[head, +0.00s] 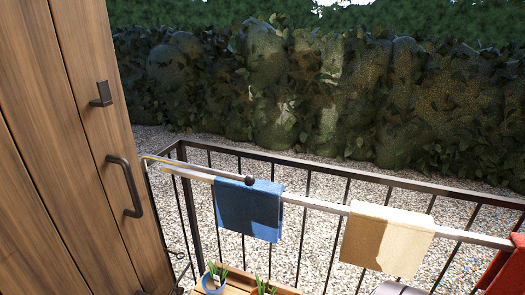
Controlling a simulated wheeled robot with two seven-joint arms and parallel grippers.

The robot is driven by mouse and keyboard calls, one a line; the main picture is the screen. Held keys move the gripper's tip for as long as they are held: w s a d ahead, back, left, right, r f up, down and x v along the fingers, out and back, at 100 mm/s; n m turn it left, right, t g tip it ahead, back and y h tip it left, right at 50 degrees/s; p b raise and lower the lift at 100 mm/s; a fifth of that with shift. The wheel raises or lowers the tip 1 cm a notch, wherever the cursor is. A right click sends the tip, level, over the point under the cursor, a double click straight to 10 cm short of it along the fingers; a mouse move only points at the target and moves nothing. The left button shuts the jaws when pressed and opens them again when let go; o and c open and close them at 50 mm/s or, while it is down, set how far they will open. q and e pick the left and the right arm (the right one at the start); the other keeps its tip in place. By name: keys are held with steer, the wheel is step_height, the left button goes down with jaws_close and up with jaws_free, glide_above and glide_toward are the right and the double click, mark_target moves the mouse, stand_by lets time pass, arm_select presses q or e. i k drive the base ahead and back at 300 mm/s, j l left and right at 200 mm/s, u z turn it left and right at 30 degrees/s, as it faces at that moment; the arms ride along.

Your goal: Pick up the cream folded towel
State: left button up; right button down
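The cream folded towel (387,238) hangs draped over a light rail (318,204) at the lower right of the head view. Part of it is in shade. A blue towel (248,209) hangs over the same rail to its left, and a red towel (508,266) is at the right edge, partly cut off. Neither of my grippers is in view.
A wooden wardrobe door with a dark handle (125,186) fills the left side. A dark metal railing (340,174) stands behind the towels. Below are a wooden planter (240,284) and a blue pot (213,286). Gravel and a hedge lie beyond.

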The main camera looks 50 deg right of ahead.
mark_target(390, 241)
steer(key=l+z, duration=0.15)
steer(key=z, duration=1.7)
